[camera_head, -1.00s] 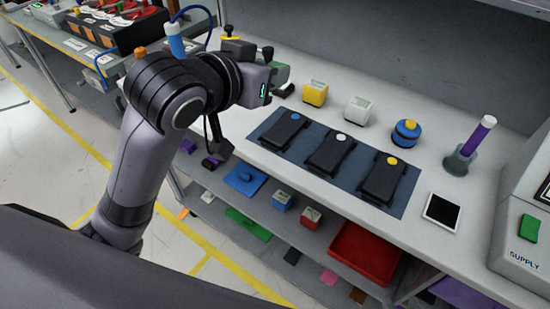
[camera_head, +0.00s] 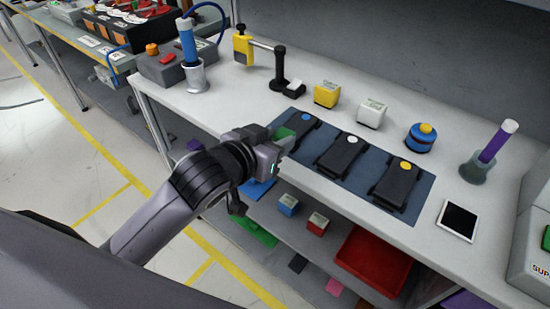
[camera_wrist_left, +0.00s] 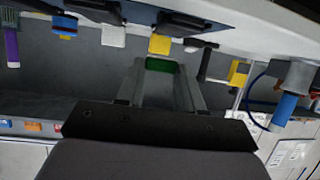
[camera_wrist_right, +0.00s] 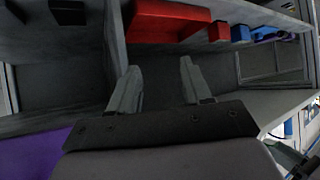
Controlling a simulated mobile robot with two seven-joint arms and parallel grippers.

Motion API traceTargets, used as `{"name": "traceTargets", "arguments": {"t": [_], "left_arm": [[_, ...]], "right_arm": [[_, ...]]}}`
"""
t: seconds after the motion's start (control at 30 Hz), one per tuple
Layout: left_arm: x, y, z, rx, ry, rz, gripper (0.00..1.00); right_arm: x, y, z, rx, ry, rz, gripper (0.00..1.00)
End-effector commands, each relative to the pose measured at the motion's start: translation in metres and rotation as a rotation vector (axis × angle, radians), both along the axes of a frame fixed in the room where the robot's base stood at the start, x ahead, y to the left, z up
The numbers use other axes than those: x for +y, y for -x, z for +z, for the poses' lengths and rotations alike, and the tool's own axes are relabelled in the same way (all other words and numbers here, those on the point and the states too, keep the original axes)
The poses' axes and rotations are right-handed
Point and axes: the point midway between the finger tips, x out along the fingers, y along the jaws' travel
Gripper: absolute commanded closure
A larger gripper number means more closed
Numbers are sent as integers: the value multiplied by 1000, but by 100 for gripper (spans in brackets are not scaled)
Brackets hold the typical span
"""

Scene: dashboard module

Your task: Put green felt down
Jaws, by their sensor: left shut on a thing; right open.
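My left gripper (camera_head: 282,141) is shut on a small green felt piece (camera_head: 285,132). The piece also shows between the fingertips in the left wrist view (camera_wrist_left: 160,64). It is at the bench's front edge, beside the left end of the blue-grey mat (camera_head: 412,207); I cannot tell whether it touches the bench. My right gripper (camera_wrist_right: 158,72) is open and empty in the right wrist view, facing the lower shelves, and is out of the head view. Another flat green piece (camera_head: 256,233) lies on the lower shelf.
On the mat lie three black modules with blue (camera_head: 305,117), white (camera_head: 352,140) and yellow (camera_head: 405,165) knobs. Yellow (camera_head: 326,94) and white (camera_head: 371,113) blocks stand behind. A tablet (camera_head: 458,220) lies right. Bare bench lies left of the mat.

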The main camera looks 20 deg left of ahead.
Motion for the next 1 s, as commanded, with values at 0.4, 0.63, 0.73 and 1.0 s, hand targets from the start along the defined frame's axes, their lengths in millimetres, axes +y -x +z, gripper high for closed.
{"name": "traceTargets", "arguments": {"t": [0.4,0.63,0.73,1.0], "left_arm": [[0,0,-45,0,-1,-1,91],[0,0,-45,-1,1,-1,91],[0,0,-47,0,0,-1,91],[0,0,-48,-1,1,-1,38]], "right_arm": [[0,0,-8,0,0,0,52],[0,0,-8,0,0,0,52],[0,0,-9,0,0,0,52],[0,0,-9,0,0,0,52]]}}
